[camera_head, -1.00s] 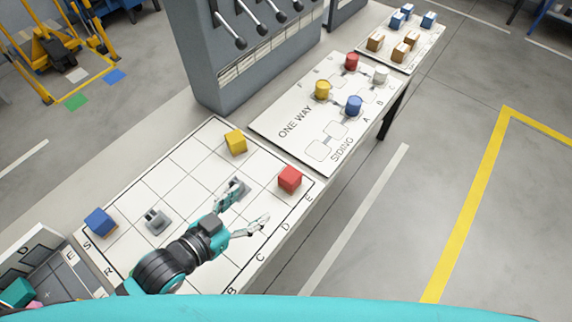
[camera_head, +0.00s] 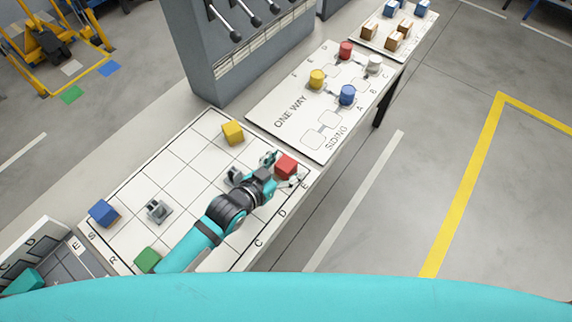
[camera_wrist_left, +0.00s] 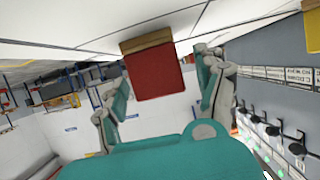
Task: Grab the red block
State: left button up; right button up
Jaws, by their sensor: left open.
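The red block (camera_head: 286,166) sits on the white grid board (camera_head: 185,165), near its right edge by the letter E. My left gripper (camera_head: 281,171) is at the block, with one finger on each side of it. In the left wrist view the red block (camera_wrist_left: 154,72) lies between the two spread fingers of my left gripper (camera_wrist_left: 160,85). Gaps show on both sides, so the fingers look apart from it. My right gripper is not in view.
On the board are a yellow block (camera_head: 232,132), a blue block (camera_head: 103,214), a green block (camera_head: 147,260) and grey pieces (camera_head: 158,210). A second board (camera_head: 290,125) with coloured cylinders lies beyond. A grey lever cabinet (camera_head: 245,60) stands behind.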

pick_arm(q)
jog(key=shift+w+d+f, duration=0.2)
jog(key=shift+w+d, duration=0.1)
jog(key=shift+w, duration=0.05)
jog(key=c, duration=1.3)
jog(key=shift+o, duration=0.2)
jog(key=shift+r, duration=0.1)
